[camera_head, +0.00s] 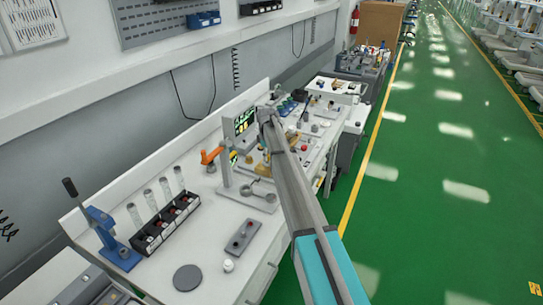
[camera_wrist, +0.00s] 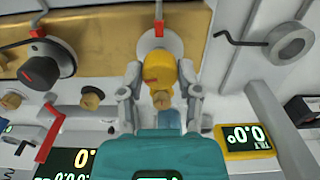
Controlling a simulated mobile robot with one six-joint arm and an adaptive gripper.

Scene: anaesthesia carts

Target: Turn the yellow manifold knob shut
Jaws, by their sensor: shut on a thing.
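The yellow manifold knob (camera_wrist: 157,72) is in the middle of the wrist view, below a brass-coloured manifold block (camera_wrist: 105,22). A red mark shows on its side. My gripper (camera_wrist: 160,84) has one finger on each side of the knob and is shut on it. The teal gripper body fills the lower middle of the wrist view. In the head view my arm reaches over the workbench (camera_head: 210,205), and the grip on the knob is too small and covered to make out.
A black knob (camera_wrist: 47,66) with a red mark is left of the yellow one. A grey ring fitting (camera_wrist: 289,43) with a dark hooked rod is at right. A yellow-framed display (camera_wrist: 247,139) is at lower right. An orange-handled tool (camera_head: 211,155) stands on the bench.

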